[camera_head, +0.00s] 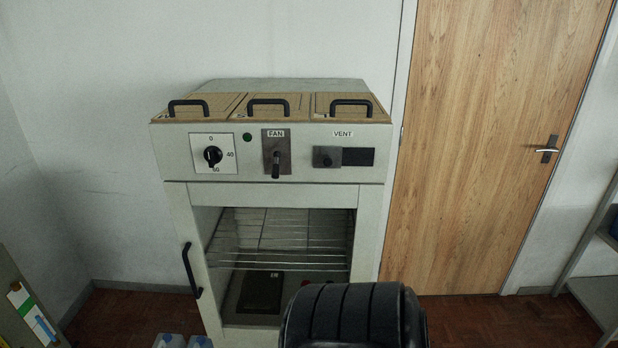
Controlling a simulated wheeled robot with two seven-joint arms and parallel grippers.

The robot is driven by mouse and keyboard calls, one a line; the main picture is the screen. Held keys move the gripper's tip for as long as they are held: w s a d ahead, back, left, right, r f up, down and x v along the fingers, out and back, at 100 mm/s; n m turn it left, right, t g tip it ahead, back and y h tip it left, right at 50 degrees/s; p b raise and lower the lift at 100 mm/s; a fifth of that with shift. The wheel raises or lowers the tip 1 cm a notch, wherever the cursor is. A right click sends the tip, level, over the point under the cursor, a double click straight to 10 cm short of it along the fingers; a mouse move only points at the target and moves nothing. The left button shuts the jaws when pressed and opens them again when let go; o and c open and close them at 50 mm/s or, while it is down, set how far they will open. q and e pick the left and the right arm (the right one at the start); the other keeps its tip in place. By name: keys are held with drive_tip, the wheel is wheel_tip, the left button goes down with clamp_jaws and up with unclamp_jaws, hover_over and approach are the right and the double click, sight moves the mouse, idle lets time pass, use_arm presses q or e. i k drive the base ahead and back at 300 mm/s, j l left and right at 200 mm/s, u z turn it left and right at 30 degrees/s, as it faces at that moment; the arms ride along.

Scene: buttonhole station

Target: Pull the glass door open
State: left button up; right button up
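The glass door (187,222) is on the front of a pale cabinet, below its control panel. It has a light frame and a clear pane, through which wire racks show. It looks closed against the cabinet. Its black vertical bar handle (189,270) is on the left side of the frame. Nothing touches the handle. A black ribbed part, probably mine, covers the lower right of the door. Neither of my grippers shows in this view.
The control panel (222,170) has a dial (213,156), a FAN lever (276,165) and a VENT slider (327,157). Three handled lids top the cabinet. Bottles (169,341) stand on the floor at lower left. A shelf (600,295) is at right, beyond a wooden door (480,140).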

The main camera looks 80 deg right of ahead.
sight(367, 198)
drive_tip(key=l+z, duration=0.1)
drive_tip(key=z, duration=1.7)
drive_tip(key=k+l, duration=0.05)
